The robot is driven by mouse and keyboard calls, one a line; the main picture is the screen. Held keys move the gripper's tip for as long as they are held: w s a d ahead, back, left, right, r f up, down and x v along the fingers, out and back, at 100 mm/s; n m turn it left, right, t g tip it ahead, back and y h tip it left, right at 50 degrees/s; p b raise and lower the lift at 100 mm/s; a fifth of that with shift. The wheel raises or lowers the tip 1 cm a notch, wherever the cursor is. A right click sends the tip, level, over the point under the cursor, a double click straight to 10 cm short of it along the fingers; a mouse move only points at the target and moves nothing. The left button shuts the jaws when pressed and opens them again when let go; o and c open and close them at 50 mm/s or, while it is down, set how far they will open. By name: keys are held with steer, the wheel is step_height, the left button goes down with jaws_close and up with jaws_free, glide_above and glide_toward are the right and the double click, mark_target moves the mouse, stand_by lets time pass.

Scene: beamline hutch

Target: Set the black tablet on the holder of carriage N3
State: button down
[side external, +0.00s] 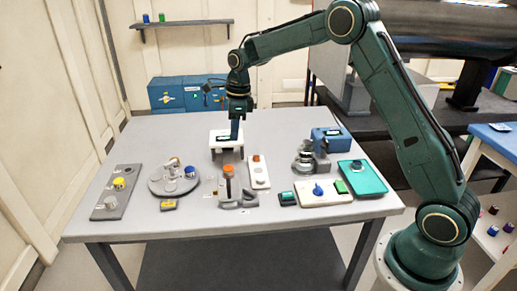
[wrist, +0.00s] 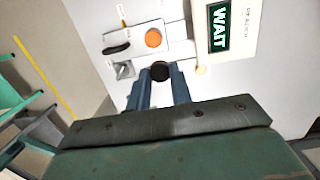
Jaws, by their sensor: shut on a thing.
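My gripper (wrist: 160,88) is shut on a small round black tablet (wrist: 160,71), held between the blue fingertips in the wrist view. In the side view, my gripper (side external: 234,138) points down at the white stand (side external: 219,148) at the back middle of the table. The tablet cannot be made out there. Beyond the fingertips in the wrist view lies a white plate (wrist: 146,55) with an orange disc (wrist: 153,38). No N3 marking is legible, so I cannot tell which part is that carriage's holder. Whether the tablet touches anything below is unclear.
On the table stand a round grey turntable (side external: 158,187), an orange-topped post (side external: 228,170), a white strip (side external: 259,181), a teal tray (side external: 362,179) and a blue box (side external: 333,140). The table's back left is clear.

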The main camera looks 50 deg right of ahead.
mark_target(228, 168)
steer(key=a+f, duration=0.1)
steer(key=w+a+f, duration=0.1)
steer(key=shift+a, duration=0.3)
steer(key=shift+f, duration=0.2)
steer(key=shift+f, duration=3.15)
steer(key=shift+f, duration=0.55)
steer(key=c, duration=1.2)
jaws_free()
steer(key=shift+o, duration=0.2)
steer(key=shift+r, duration=0.15)
